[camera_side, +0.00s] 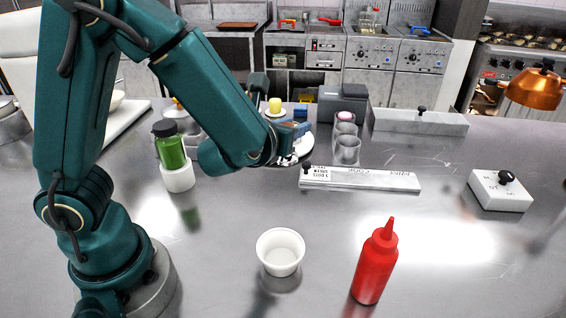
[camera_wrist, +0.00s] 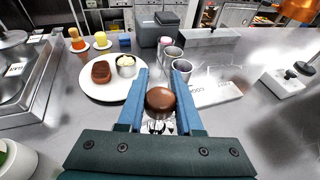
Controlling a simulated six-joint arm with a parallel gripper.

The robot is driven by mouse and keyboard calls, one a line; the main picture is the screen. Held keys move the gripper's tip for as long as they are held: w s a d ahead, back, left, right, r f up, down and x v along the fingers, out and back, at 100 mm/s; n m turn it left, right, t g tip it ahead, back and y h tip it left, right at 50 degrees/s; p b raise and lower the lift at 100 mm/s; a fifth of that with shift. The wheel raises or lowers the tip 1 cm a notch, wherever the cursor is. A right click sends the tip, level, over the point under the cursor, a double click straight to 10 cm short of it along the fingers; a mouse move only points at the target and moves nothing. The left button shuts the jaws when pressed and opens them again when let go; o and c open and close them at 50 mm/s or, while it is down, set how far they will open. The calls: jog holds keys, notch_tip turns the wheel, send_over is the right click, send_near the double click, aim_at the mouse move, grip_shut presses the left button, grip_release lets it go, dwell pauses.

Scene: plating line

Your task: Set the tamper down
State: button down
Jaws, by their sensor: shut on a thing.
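The tamper (camera_wrist: 160,101) has a round brown knob and sits between the two blue fingers of my gripper (camera_wrist: 158,88) in the wrist view. A bright metal part shows below the knob. My gripper is shut on the tamper. In the side view my gripper (camera_side: 292,138) is at the near edge of the white plate, and the arm hides most of the tamper. I cannot tell whether its base touches the counter. The plate (camera_wrist: 97,90) holds a brown patty (camera_wrist: 101,72) and a small bowl (camera_wrist: 126,66) of white food, left of the fingers.
Metal cups (camera_side: 347,150) and a long labelled white block (camera_side: 385,181) stand close to the right of my gripper. A white bowl (camera_side: 280,250) and a red squeeze bottle (camera_side: 376,262) stand in front. A green bottle (camera_side: 170,148) is at left. Open counter lies centre-right.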

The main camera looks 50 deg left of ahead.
jog(key=s+a+f+n+g+y, duration=0.1)
jog(key=s+a+n+g+y, duration=0.45)
jog(key=n+g+y, duration=0.35)
jog(key=shift+n+g+h, duration=0.6)
jog(key=shift+n, duration=0.1)
jog(key=shift+s+d+f, duration=0.1)
jog(key=shift+s+f, duration=0.05)
jog(key=shift+f, duration=2.5)
jog(key=shift+s+d+f, duration=0.1)
jog(key=shift+f, duration=2.5)
jog(key=shift+f, duration=0.1)
jog(key=c, duration=0.6)
grip_release()
